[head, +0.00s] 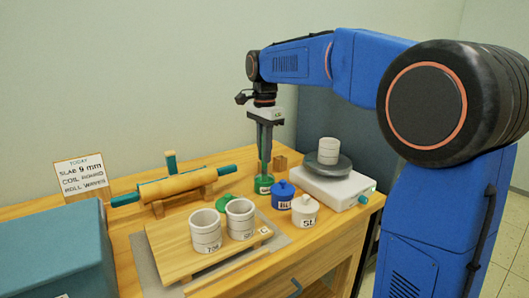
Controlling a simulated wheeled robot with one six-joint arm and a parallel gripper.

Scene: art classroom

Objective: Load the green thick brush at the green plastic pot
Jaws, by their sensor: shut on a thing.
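My gripper (265,150) points straight down over the back of the table and is shut on the green thick brush (267,152). Only part of the brush shows between the dark fingers. The green plastic pot (264,186) stands directly below, open at the top, with a white label on its front. The brush's lower end meets the pot's mouth in this view. The bristles are hidden, and I cannot tell how deep they reach. A green lid (225,203) lies on the table to the left of the pot, partly behind a cup.
A blue lidded pot (284,197) and a white lidded pot (305,212) stand close right of the green pot. Two cups (205,232) stand on a wooden board (180,265). A rolling pin (178,186) rests left; a white device (335,188) with a turntable and cup stands right.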

